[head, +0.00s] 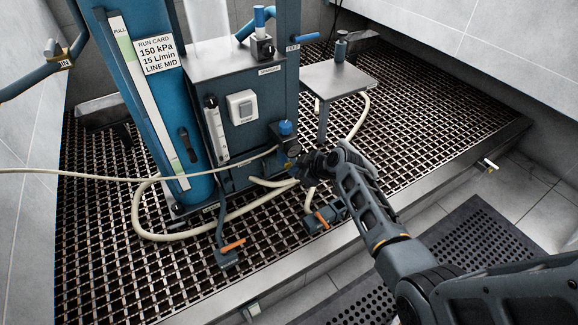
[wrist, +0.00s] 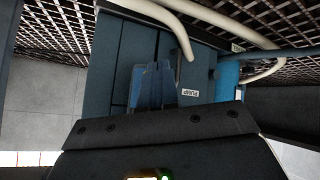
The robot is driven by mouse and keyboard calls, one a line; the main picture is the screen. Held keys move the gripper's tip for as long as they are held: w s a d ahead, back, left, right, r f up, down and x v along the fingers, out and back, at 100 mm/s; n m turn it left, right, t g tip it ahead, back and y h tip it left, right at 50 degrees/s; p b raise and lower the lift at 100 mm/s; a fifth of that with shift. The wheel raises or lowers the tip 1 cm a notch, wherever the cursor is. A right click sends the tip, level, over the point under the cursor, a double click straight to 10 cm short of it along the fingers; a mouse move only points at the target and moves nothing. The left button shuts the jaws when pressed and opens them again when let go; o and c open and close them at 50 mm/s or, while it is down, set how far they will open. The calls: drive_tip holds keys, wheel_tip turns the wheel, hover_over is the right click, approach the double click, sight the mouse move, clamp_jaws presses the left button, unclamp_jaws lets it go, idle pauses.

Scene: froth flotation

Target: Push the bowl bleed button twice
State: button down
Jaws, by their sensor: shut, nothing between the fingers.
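A regulator with a blue knob (head: 285,128) is mounted at the lower right of the blue-grey cabinet (head: 235,70) in the head view. My gripper (head: 308,160) is just right of and below the knob, close to brass-coloured fittings. Its shut, empty fingers (wrist: 153,86) show in the wrist view in front of a blue-grey panel. I cannot make out the bowl bleed button in either view; the area under the regulator is partly hidden by my gripper. Contact cannot be told.
Cream hoses (head: 190,236) loop around the gripper area. Orange-handled valves (head: 232,246) sit low on the grating (head: 110,250). A small steel table (head: 345,80) stands behind at the right. A PUMP label (wrist: 190,92) shows in the wrist view.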

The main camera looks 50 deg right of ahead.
drive_tip(key=shift+w+d+b, duration=0.1)
drive_tip(key=shift+w+b, duration=0.2)
drive_tip(key=shift+w, duration=0.1)
idle(0.3)
drive_tip(key=shift+s, duration=0.15)
drive_tip(key=shift+s+a+p, duration=0.25)
drive_tip(key=shift+s+p, duration=0.2)
drive_tip(key=shift+s, duration=0.3)
drive_tip(key=shift+s, duration=0.1)
drive_tip(key=shift+s+a+p, duration=0.25)
drive_tip(key=shift+s, duration=0.55)
drive_tip(key=shift+s+a+p, duration=0.2)
drive_tip(key=shift+s+p, duration=0.1)
drive_tip(key=shift+s, duration=0.45)
drive_tip(key=shift+s+a+p, duration=0.25)
drive_tip(key=shift+s, duration=0.55)
idle(0.8)
